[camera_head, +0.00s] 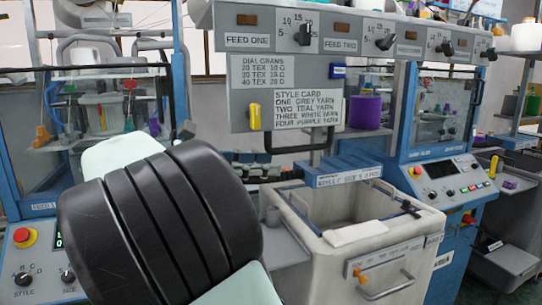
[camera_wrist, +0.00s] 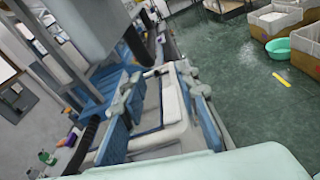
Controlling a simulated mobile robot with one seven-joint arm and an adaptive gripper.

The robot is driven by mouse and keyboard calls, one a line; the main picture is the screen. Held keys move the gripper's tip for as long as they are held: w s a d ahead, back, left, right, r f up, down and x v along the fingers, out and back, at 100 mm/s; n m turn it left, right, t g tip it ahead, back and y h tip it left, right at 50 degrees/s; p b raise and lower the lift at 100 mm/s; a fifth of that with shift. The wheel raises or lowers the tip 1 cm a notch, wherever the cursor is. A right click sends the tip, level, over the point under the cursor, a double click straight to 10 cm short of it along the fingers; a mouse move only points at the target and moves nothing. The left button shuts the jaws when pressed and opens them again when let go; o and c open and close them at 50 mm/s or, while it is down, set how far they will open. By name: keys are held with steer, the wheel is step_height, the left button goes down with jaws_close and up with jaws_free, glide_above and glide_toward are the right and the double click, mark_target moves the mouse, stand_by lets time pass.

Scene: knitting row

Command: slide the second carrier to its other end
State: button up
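A row of small dark blocks (camera_head: 255,158) sits behind the open-topped bin in the head view, partly hidden by my arm. I cannot tell which, if any, is the second carrier. The style card (camera_head: 295,108) above reads grey for one, teal for two, white for three and purple for four. My gripper (camera_wrist: 157,76) shows in the wrist view with its two blue-grey fingers spread apart. Nothing is seen held between them. They point toward a pale bin-like body beyond. In the head view my black ribbed arm covers the lower left, and I cannot make out my gripper there.
Control panels with red buttons (camera_head: 25,237) stand left and right. In the wrist view, boxes (camera_wrist: 280,20), a green basin (camera_wrist: 279,48) and a yellow strip (camera_wrist: 281,80) lie beyond open floor.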

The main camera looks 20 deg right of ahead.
steer(key=shift+h, duration=0.7)
steer(key=d, duration=0.3)
steer(key=d+r, duration=0.1)
steer(key=d, duration=0.2)
steer(key=d+r+b, duration=0.1)
steer(key=d, duration=0.2)
steer(key=shift+w, duration=0.3)
jaws_close()
